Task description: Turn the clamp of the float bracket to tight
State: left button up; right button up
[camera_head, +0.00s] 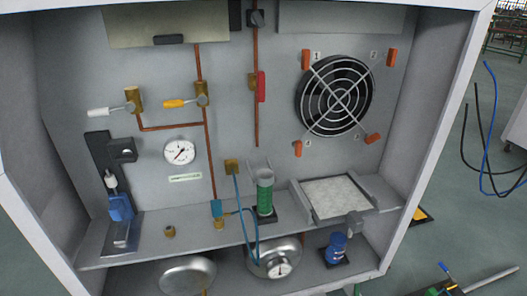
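Neither of my grippers shows in the head view. No label names the float bracket, so I cannot tell for certain which part it is. A black upright bracket (100,165) stands at the left of the cabinet. A dark block (122,150) with a pale round spot sticks out from it. Below is a blue part (121,207) with a light tip, above a metallic plate (120,238). A green cylinder (265,194) stands on the shelf at the centre, with a pale forked holder (259,166) at its top. Whether any clamp is loose or tight is too small to tell.
The shelf (190,235) carries a brass fitting (169,231) and a framed pale panel (335,197). A blue hose (243,212) loops over the shelf edge. A fan (336,96), gauge (180,151), and white and yellow valve handles (178,103) are on the back wall. Cabinet side walls bound the space.

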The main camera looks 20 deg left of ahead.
aim_at(127, 156)
jog(key=k+u, duration=0.1)
jog(key=u, duration=1.45)
